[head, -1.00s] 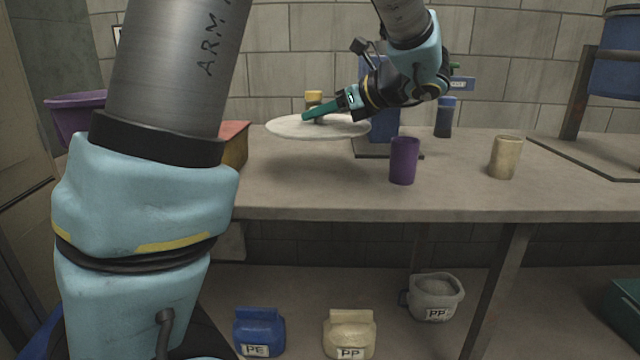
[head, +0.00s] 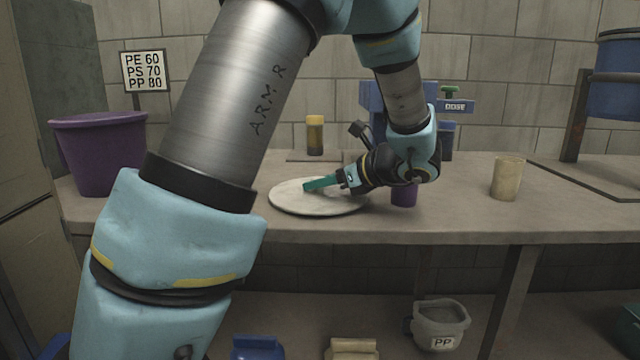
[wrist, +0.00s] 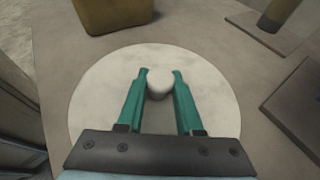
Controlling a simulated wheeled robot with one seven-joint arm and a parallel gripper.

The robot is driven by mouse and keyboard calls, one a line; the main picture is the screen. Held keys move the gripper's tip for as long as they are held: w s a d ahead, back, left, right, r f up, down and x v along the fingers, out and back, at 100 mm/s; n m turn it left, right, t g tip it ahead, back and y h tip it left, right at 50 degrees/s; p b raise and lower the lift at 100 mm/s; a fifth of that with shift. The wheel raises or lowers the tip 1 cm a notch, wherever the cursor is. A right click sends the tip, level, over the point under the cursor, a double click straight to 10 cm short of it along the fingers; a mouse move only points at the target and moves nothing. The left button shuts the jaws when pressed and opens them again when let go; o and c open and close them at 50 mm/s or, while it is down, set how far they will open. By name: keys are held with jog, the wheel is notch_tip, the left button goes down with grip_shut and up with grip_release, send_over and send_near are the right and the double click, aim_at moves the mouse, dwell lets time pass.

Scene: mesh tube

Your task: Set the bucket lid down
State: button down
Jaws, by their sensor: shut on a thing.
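The bucket lid is a round, pale off-white disc (head: 312,204) with a small white knob (wrist: 159,88) at its middle. My gripper (head: 307,185) has its green fingers shut on the knob, one finger on each side in the wrist view (wrist: 160,75). The lid is level, at about tabletop height near the front edge of the table (head: 460,215). I cannot tell whether its underside touches the table. A purple bucket (head: 97,155) stands at the far left of the table.
A purple cup (head: 404,196) is partly hidden behind my gripper. A beige cup (head: 507,178) stands to the right, and a yellow-topped bottle (head: 315,135) at the back. A yellow-brown container (wrist: 112,12) stands beyond the lid. Bare tabletop lies between the cups.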

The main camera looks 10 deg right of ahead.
jog(key=c, duration=0.6)
grip_release()
jog(key=shift+f, duration=0.1)
jog(key=shift+o, duration=0.2)
jog(key=shift+d+r, duration=0.1)
jog(key=shift+r, duration=0.1)
jog(key=p+v, duration=0.1)
jog(key=v, duration=1)
jog(key=shift+s+d+r, duration=0.15)
jog(key=shift+s+d, duration=0.05)
jog(key=shift+d, duration=0.05)
jog(key=shift+s, duration=0.1)
